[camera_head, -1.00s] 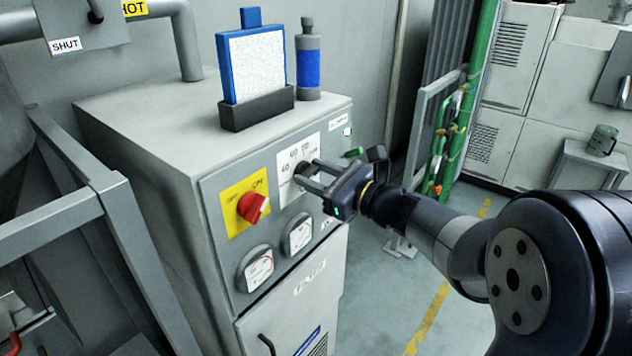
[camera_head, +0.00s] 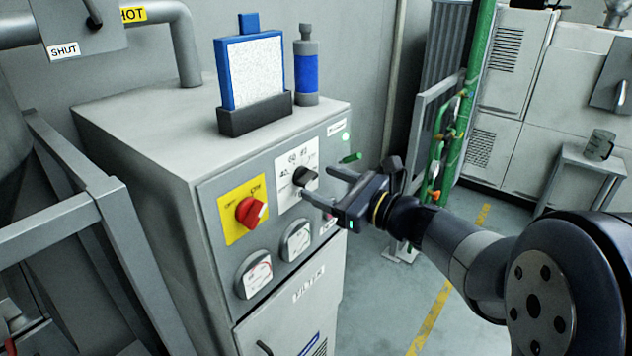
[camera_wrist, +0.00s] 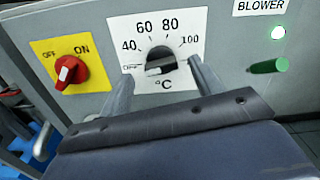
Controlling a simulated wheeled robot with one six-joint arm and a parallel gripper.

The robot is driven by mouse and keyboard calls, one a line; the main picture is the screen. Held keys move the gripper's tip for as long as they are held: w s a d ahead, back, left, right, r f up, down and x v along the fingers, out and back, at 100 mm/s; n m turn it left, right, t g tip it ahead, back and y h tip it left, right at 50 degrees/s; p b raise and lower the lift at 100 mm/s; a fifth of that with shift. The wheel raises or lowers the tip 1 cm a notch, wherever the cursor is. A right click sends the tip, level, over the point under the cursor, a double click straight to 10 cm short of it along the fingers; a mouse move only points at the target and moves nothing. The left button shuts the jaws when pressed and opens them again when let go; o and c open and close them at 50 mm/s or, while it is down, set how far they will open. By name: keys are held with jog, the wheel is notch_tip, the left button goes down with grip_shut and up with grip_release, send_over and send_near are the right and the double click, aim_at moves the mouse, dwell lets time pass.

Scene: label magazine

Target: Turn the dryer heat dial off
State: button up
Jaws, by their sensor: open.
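The heat dial is a black knob (camera_head: 305,177) on a white plate (camera_head: 290,202) on the dryer's grey front panel. In the wrist view the dial (camera_wrist: 161,58) sits below the 60 and 80 marks. Its pale pointer edge is turned to the lower left, toward a small label under 40 that is too small to read surely. My gripper (camera_head: 318,181) is open and empty just in front of the dial. Its fingers stand on either side of the dial in the wrist view, apart from it.
A red switch (camera_head: 251,211) on a yellow ON/OFF plate is left of the dial. A green lever (camera_wrist: 268,66) and a lit lamp (camera_wrist: 278,33) under the BLOWER label are to the right. Two gauges (camera_head: 296,241) sit below. A blue-framed filter (camera_head: 252,72) and bottle (camera_head: 306,72) stand on top.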

aim_at(312, 180)
jog(key=v, duration=0.7)
jog(key=shift+s+d, duration=0.25)
jog(key=shift+d, duration=0.05)
jog(key=shift+a, duration=0.1)
jog(key=x, duration=1.1)
jog(key=shift+w+p, duration=0.1)
jog(key=shift+p, duration=0.25)
jog(key=shift+r+m+p, duration=0.15)
jog(key=shift+m+p, duration=0.15)
jog(key=shift+p, duration=0.45)
jog(key=shift+m, duration=0.3)
jog(key=shift+f+b, duration=0.3)
